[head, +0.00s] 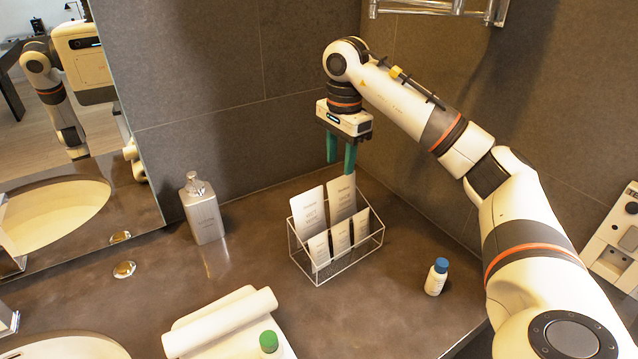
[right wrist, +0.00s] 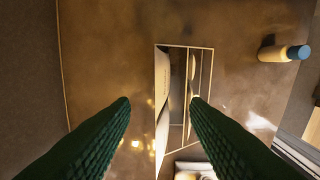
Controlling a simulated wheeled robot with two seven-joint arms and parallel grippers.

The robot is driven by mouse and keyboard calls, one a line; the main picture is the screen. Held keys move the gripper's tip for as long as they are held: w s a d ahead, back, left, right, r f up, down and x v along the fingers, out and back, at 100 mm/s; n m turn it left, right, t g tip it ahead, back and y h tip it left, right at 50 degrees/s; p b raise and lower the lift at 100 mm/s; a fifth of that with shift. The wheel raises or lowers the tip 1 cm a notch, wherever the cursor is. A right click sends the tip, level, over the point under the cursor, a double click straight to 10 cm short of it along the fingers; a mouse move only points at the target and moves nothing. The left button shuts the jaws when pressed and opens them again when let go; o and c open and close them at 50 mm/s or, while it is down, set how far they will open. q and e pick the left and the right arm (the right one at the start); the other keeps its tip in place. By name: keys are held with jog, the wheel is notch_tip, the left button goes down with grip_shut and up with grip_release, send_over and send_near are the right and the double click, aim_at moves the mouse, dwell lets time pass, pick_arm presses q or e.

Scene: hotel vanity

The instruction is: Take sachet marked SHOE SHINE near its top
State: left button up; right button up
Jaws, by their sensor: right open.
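A white wire rack (head: 318,278) on the dark counter holds two tall pale sachets at the back, a left one (head: 309,213) and a right one (head: 342,200), and three short ones (head: 341,238) in front. Their print is too small to read, so I cannot tell which is marked SHOE SHINE. My right gripper (head: 341,168) is open and empty, fingers pointing down just above the tall right sachet. In the right wrist view, its fingertips (right wrist: 160,103) lie to either side of the rack (right wrist: 183,46) and the sachets show nearly edge-on. My left gripper is not in view.
A grey pump bottle (head: 204,218) stands left of the rack. A small blue-capped bottle (head: 436,280) stands to the right. Rolled white towels (head: 222,322) and a green-capped bottle (head: 269,344) are in front. Walls close off the back; a mirror (head: 60,200) is at left.

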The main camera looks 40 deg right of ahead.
aim_at(338, 186)
jog(key=shift+w+f, duration=0.15)
jog(key=shift+w, duration=0.1)
jog(key=shift+f, duration=0.85)
jog(key=shift+s+f, duration=0.25)
jog(key=shift+f, duration=0.1)
jog(key=f, duration=0.1)
jog(key=f+p, duration=0.1)
jog(key=f, duration=0.1)
jog(key=shift+s+a+f, duration=0.1)
jog(key=shift+a+f, duration=0.1)
jog(key=shift+f, duration=0.6)
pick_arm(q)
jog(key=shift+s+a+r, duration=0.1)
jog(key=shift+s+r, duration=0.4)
pick_arm(e)
grip_shut()
